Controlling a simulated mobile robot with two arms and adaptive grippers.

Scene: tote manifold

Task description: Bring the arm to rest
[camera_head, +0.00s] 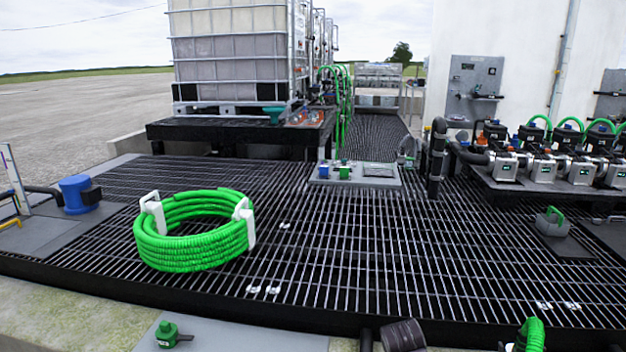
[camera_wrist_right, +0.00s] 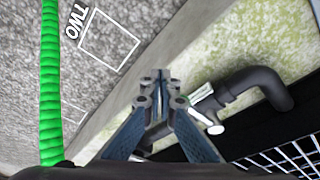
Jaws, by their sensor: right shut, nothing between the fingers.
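My right gripper (camera_wrist_right: 161,82) shows in the right wrist view, its two blue-grey fingers closed together at the tips with nothing between them. It hangs over a concrete edge, with a black pipe (camera_wrist_right: 252,90) beyond and to the right of it. I cannot tell how far the fingertips are from the pipe. Neither gripper shows in the head view, and my left gripper is in no view.
A green hose (camera_wrist_right: 50,90) runs along the left of the wrist view. In the head view a coiled green hose (camera_head: 190,247) lies on the black grating (camera_head: 330,255). A caged tank (camera_head: 232,50) stands behind; several pumps (camera_head: 542,168) line the right.

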